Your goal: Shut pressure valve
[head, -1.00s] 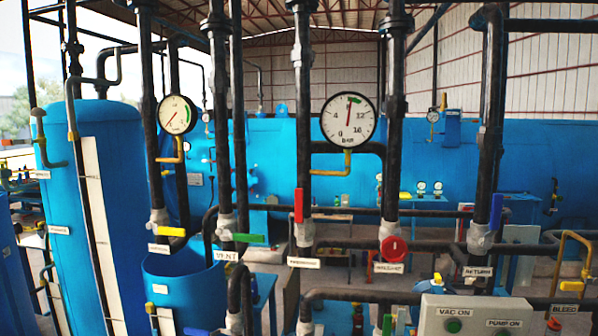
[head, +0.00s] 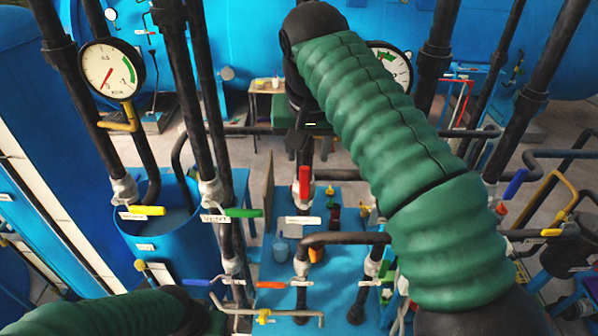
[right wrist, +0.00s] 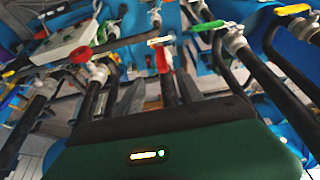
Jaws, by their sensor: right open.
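The pressure valve has a red lever (head: 304,187) that stands upright along its black pipe, above a white label (head: 302,221). In the right wrist view the red lever (right wrist: 162,60) shows ahead of my gripper, near the picture's middle. My right gripper (head: 304,142) is open and points down, just above the lever in the head view, with no contact visible. My wrist and green forearm partly hide it and the upper pipe. The left gripper is out of view; only part of my left arm shows at the bottom left.
The vent's green lever (head: 243,213) and a yellow lever (head: 147,211) lie to the left, and a blue lever (head: 515,184) to the right. A gauge (head: 112,70) stands at left. Another gauge (head: 398,64) is partly behind my arm. Vertical black pipes crowd both sides.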

